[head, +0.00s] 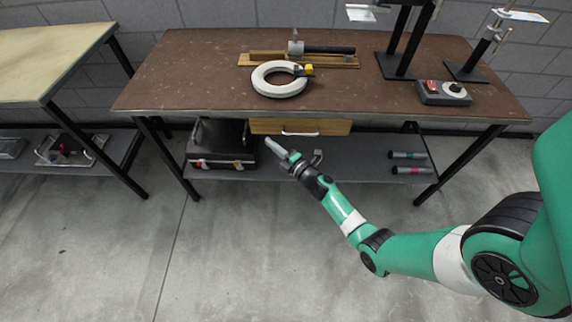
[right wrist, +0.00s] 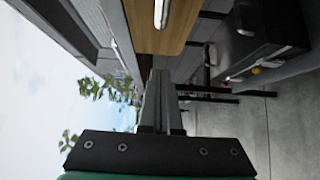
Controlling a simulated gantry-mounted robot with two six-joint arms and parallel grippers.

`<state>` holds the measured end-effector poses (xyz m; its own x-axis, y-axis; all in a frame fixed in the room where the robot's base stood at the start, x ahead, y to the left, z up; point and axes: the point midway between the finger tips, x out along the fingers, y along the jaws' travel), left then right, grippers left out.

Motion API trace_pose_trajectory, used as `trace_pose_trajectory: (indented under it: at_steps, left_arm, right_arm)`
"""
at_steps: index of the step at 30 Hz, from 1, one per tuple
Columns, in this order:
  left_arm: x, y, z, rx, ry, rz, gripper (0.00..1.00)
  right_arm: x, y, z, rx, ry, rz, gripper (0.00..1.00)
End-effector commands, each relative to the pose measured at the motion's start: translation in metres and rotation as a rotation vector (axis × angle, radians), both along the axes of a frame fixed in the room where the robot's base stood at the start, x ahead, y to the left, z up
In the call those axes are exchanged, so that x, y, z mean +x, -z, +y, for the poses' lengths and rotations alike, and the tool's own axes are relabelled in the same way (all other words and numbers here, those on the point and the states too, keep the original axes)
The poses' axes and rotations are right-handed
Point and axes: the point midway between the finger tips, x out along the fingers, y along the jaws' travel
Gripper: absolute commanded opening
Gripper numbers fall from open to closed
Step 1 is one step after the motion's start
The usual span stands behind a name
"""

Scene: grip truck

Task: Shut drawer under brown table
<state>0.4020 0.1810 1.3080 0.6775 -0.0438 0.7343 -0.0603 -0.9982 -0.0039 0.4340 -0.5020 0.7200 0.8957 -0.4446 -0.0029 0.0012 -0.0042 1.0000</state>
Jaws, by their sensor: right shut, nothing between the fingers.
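The brown table (head: 200,70) stands against the wall. The wooden drawer front (head: 325,127) shows just under its front edge, with a pale bar handle (head: 300,133). From this view I cannot tell how far out the drawer stands. Contact cannot be told. My left gripper is not in view.
A black case (head: 222,140) and dark cylinders (head: 408,155) sit on the lower shelf (head: 350,165). A white ring (head: 268,86), a control box (head: 443,93) and stands are on the tabletop. Another table (head: 45,60) stands at left. The floor in front is clear.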

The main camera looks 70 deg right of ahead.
Motion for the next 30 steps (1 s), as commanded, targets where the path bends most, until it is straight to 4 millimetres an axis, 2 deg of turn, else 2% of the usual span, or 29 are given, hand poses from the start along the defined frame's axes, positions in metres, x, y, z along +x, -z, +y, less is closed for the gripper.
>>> trace_pose_trajectory:
  at_steps: [1, 6, 12, 26, 29, 30]
  left_arm:
    - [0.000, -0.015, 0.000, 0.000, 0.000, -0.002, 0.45]
    - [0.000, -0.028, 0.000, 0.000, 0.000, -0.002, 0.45]
    - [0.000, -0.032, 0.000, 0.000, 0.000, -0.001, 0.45]
    - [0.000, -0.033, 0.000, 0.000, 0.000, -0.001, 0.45]
    - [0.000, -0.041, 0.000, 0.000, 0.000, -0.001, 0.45]
    - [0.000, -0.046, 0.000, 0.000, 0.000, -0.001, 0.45]
  right_arm:
    - [-0.016, -0.006, 0.006, 0.004, 0.005, 0.004, 0.00]
    - [-0.053, -0.004, 0.025, 0.002, 0.004, 0.002, 0.00]
    - [-0.075, -0.002, 0.036, 0.001, 0.002, 0.002, 0.00]
    - [-0.075, -0.002, 0.039, 0.000, -0.004, 0.000, 0.00]
    - [-0.060, -0.017, 0.051, -0.010, -0.047, -0.010, 0.00]
    - [-0.047, -0.031, 0.056, -0.024, -0.075, -0.025, 0.00]
